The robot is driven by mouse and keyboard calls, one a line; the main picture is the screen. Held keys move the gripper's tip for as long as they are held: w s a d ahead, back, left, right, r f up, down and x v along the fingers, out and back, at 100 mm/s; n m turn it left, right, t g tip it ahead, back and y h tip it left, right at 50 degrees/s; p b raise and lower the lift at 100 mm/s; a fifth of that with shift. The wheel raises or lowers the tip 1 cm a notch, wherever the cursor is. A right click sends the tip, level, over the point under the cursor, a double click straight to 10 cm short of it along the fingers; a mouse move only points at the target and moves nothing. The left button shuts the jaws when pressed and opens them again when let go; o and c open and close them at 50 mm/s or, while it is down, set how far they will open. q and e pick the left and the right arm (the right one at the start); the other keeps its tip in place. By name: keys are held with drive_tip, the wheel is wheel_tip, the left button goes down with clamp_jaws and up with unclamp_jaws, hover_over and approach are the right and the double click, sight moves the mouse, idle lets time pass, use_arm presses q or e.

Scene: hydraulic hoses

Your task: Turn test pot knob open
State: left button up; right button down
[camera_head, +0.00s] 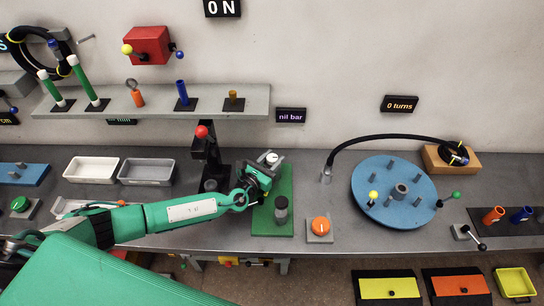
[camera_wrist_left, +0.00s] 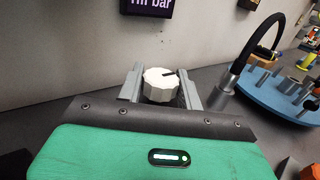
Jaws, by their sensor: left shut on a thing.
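The white ribbed knob (camera_wrist_left: 161,87) with a dark pointer line sits between the two grey fingers of my left gripper (camera_wrist_left: 161,80) in the left wrist view. The pointer line points toward the upper right there. In the head view the knob (camera_head: 272,157) shows at the back of the green plate (camera_head: 286,186), with my left gripper (camera_head: 270,163) closed around it. The gripper body hides the knob's base and whatever it is mounted on. My right gripper is not in view.
A grey cylinder with a dark cap (camera_head: 281,209) stands on the green plate. An orange button (camera_head: 320,226) is to its right. A black stand with a red ball (camera_head: 202,132) is close left of the gripper. A blue disc (camera_head: 395,215) with pegs is farther right. A "nil bar" sign (camera_head: 291,115) hangs behind.

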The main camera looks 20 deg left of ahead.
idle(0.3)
use_arm(q)
drive_tip(key=o, duration=1)
drive_tip(key=shift+c, duration=0.2)
drive_tip(key=shift+s+a+f, duration=0.15)
drive_tip(key=shift+s+a, duration=0.05)
drive_tip(key=shift+s, duration=0.25)
drive_tip(key=b+v, duration=0.4)
drive_tip(key=v, duration=0.8)
drive_tip(key=shift+s, duration=0.45)
